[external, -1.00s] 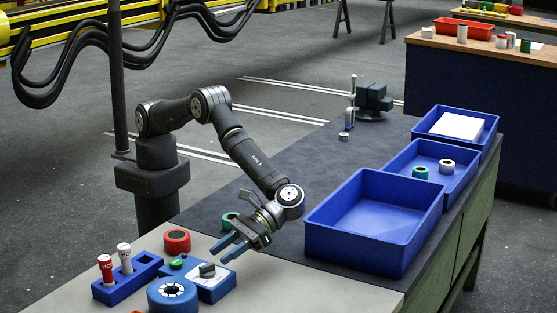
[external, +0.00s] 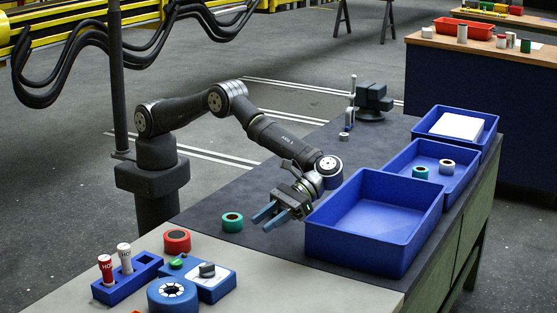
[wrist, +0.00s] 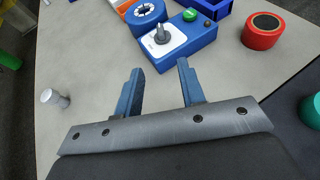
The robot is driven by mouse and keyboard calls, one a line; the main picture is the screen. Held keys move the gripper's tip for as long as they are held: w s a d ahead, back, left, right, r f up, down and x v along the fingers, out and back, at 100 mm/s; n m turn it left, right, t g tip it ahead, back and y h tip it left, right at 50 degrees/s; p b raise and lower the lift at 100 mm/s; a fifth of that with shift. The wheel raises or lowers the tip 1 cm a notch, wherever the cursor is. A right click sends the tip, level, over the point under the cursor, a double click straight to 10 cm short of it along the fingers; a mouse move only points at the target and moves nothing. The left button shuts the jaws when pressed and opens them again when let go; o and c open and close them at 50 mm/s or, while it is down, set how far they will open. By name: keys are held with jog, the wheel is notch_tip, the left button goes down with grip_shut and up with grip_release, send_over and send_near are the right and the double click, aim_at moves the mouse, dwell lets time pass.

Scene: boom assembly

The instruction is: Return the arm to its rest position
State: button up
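My gripper (external: 268,217) is open and empty above the dark mat (external: 290,160), just left of the large empty blue bin (external: 350,256). Its two blue fingers also show spread apart in the wrist view (wrist: 160,80), with nothing between them. My arm reaches out from its base at the left, with the wrist angled down toward the front of the table.
A green ring (external: 232,222) lies close left of the gripper. A vise (external: 373,98) stands at the back.

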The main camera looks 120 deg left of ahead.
aim_at(208, 263)
jog(key=x, duration=1.7)
jog(key=shift+d+f, duration=0.15)
jog(key=shift+f, duration=0.1)
jog(key=shift+r+n+t, duration=0.1)
jog(key=shift+n+t, duration=0.3)
jog(key=shift+t, duration=0.1)
jog(key=shift+s+n+t+h, duration=0.2)
jog(key=shift+n+t+h, duration=0.05)
jog(key=shift+n+t, duration=0.95)
jog(key=shift+s+n+t+h, duration=0.25)
jog(key=shift+n+t, duration=0.75)
jog(key=shift+t, duration=0.3)
jog(key=d+r+v, duration=0.1)
jog(key=r+v, duration=0.1)
jog(key=v, duration=1.6)
jog(key=shift+a+r, duration=0.25)
jog(key=shift+a, duration=0.15)
